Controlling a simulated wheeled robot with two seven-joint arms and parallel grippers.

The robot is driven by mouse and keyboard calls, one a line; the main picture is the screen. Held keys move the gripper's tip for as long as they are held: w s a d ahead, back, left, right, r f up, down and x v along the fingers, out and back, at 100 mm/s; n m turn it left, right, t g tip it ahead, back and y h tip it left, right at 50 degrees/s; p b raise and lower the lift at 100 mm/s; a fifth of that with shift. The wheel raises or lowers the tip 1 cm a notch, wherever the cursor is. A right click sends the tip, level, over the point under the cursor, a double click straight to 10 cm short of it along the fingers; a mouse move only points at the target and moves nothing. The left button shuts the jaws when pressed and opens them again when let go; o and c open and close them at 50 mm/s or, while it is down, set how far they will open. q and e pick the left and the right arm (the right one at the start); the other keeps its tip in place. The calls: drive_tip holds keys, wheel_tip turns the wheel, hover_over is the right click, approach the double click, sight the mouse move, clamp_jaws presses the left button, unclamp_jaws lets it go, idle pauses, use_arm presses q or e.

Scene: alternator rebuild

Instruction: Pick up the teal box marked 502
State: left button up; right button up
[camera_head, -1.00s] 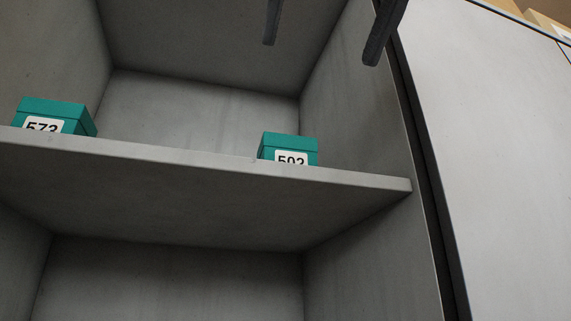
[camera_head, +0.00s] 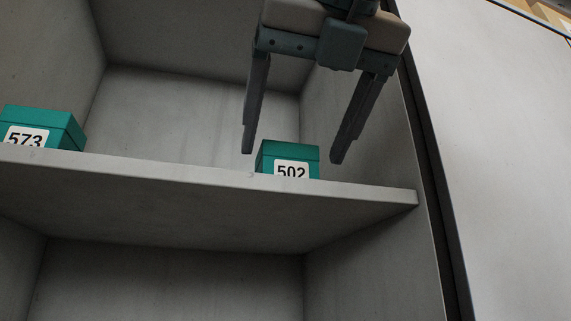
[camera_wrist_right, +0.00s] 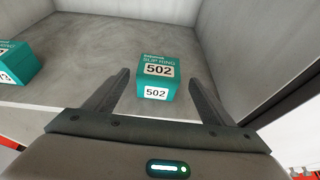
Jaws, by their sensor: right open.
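The teal box marked 502 (camera_head: 272,160) sits on the grey shelf near its right side. The shelf edge hides its lower part in the head view. In the right wrist view the box (camera_wrist_right: 157,72) shows its top, marked SLIP RING and 502, and its labelled front. My right gripper (camera_head: 294,156) is open and empty, pointing down, with its fingertips on either side of the box in the picture. In the right wrist view the box lies ahead, between the lines of the two fingers, and neither finger visibly touches it. My left gripper is not in view.
Another teal box, marked 573 (camera_head: 40,128), stands on the same shelf (camera_head: 150,172) at the left; it also shows in the right wrist view (camera_wrist_right: 18,64). The cabinet's right wall (camera_head: 330,100) rises close to the 502 box. Shelf between the boxes is clear.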

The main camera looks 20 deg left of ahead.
sight(292, 149)
idle(0.4)
drive_tip(key=shift+w+a+f+p, duration=0.2)
drive_tip(key=shift+w+a+p, duration=0.2)
drive_tip(key=shift+p, duration=0.1)
drive_tip(key=p+x, duration=0.2)
drive_tip(key=x, duration=0.1)
drive_tip(key=shift+w+a+f, duration=0.15)
drive_tip(key=shift+w+f, duration=0.1)
drive_tip(key=shift+w, duration=0.05)
drive_tip(key=shift+w+a+f, duration=0.1)
drive_tip(key=shift+w+f, duration=0.1)
drive_tip(key=shift+s, duration=0.15)
drive_tip(key=c, duration=1.2)
